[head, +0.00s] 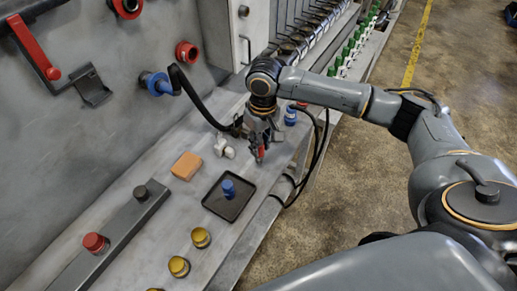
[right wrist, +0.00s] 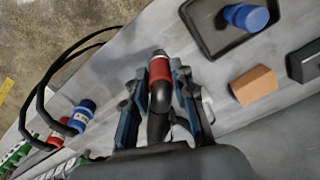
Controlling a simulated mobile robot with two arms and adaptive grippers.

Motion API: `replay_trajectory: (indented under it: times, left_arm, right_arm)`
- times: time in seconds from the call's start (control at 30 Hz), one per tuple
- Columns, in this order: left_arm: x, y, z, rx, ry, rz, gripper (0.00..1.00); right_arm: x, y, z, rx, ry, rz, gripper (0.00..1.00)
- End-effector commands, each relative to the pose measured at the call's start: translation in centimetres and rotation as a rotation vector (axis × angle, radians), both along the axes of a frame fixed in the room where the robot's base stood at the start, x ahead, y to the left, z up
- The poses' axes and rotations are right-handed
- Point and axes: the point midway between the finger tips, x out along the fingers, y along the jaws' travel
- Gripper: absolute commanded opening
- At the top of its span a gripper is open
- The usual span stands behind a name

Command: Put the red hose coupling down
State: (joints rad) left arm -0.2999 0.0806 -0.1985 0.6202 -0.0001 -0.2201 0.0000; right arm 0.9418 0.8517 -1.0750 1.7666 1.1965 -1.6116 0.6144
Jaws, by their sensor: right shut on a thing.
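The red hose coupling (head: 261,152) is held low over the grey bench by my right gripper (head: 260,147). In the right wrist view the coupling (right wrist: 160,72) is a red collar with a metal tip and a dark curved body, between the two fingers of the right gripper (right wrist: 157,88). The fingers are closed on it. The tip points away from the wrist. Whether its underside touches the bench cannot be told. My left gripper is out of view.
A dark tray (head: 240,206) holding a blue coupling (head: 228,189) lies nearby, beside an orange block (head: 186,166). Another blue coupling (head: 290,117) stands behind my gripper. A black hose (head: 203,108) hangs near a blue wall port (head: 156,83). Yellow knobs (head: 200,237) line the front.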

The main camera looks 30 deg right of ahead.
Motion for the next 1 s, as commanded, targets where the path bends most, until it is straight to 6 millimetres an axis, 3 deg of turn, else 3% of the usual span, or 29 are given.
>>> replay_trajectory:
  times: [0.17, 0.4, 0.6, 0.63, 0.73, 1.0]
  left_arm:
    - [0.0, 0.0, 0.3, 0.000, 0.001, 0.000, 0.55]
    - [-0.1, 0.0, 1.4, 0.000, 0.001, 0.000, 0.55]
    - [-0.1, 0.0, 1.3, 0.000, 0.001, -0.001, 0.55]
    - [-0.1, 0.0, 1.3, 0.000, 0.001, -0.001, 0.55]
    - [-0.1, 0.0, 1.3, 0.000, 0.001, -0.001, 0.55]
    - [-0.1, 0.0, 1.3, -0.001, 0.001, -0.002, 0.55]
  right_arm:
    - [1.0, 0.1, -1.1, 0.000, 0.000, 0.000, 0.00]
    - [0.9, 0.1, -3.9, -0.001, 0.000, 0.000, 0.00]
    - [1.0, 0.1, -4.2, -0.001, -0.002, 0.001, 0.00]
    - [0.9, 0.1, -4.2, -0.001, 0.000, 0.001, 0.30]
    - [0.9, 0.1, -4.2, -0.001, 0.000, 0.001, 0.49]
    - [0.9, 0.0, -4.2, -0.001, 0.000, 0.000, 0.49]
